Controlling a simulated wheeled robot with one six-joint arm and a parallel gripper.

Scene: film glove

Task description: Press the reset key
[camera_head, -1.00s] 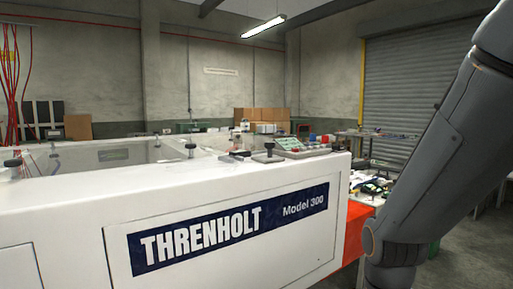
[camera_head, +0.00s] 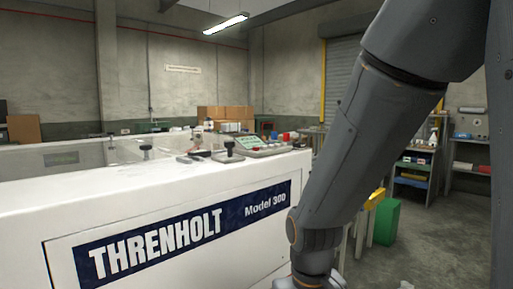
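The white machine (camera_head: 60,205) marked THRENHOLT Model 300 fills the left and middle of the head view. A grey-green control panel (camera_head: 250,144) sits on its top near the far right corner, tilted a little toward me. The panel's keys are too small to tell apart, so I cannot pick out the reset key. My arm comes down on the right, in front of the machine's right end. My gripper is at or below the bottom edge of the picture, and its fingers do not show.
Black knobs (camera_head: 146,149) stand on the machine's top. Cardboard boxes (camera_head: 225,113) are behind it. A green bin (camera_head: 385,222) and shelves (camera_head: 412,172) stand to the right. Grey floor (camera_head: 440,240) is open at the lower right.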

